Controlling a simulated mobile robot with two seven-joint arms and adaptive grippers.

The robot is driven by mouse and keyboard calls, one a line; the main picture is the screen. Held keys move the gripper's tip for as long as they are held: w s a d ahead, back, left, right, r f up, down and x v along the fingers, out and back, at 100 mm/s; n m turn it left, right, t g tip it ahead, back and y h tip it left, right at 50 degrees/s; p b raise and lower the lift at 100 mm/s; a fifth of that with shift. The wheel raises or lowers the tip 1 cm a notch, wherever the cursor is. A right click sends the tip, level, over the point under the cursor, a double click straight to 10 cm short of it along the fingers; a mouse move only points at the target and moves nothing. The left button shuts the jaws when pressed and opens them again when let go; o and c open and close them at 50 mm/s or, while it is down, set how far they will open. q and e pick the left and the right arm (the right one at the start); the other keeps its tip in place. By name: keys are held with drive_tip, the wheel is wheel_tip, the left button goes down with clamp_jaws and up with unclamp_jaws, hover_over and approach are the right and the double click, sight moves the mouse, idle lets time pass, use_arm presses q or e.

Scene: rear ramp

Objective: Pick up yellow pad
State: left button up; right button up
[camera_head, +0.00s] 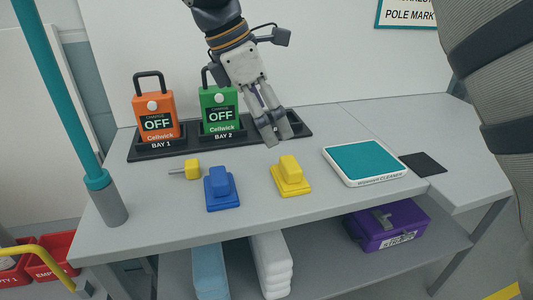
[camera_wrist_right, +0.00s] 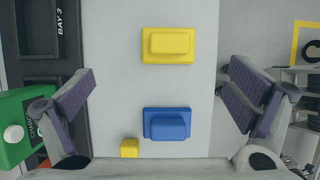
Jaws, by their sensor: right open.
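The yellow pad (camera_head: 291,178), a block on a wider base, lies on the grey table right of the blue pad (camera_head: 221,191). In the right wrist view the yellow pad (camera_wrist_right: 168,45) lies between the open fingers, toward the top, with the blue pad (camera_wrist_right: 167,125) below it. My right gripper (camera_head: 276,137) is above the table, behind the yellow pad in the head view, apart from it and empty. The right wrist view shows its fingers (camera_wrist_right: 160,80) spread wide. My left gripper is not in view.
Orange (camera_head: 156,108) and green (camera_head: 219,110) chargers stand in a black bay tray (camera_head: 145,152) at the back. A small yellow-headed piece (camera_head: 191,169) lies left of the blue pad. A teal-topped cleaner pad (camera_head: 365,162) is at right. A teal pole (camera_head: 65,90) rises at front left.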

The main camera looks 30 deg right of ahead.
hover_over(288, 163)
drive_tip(key=a, duration=0.1)
wheel_tip(288, 163, down, 4)
drive_tip(key=shift+a+f, duration=0.15)
drive_tip(key=shift+f, duration=0.05)
drive_tip(key=x, duration=0.6)
drive_tip(key=shift+w+a+f, duration=0.15)
drive_tip(key=shift+w+f, duration=0.1)
drive_tip(key=shift+f, duration=0.15)
drive_tip(key=c, duration=1.2)
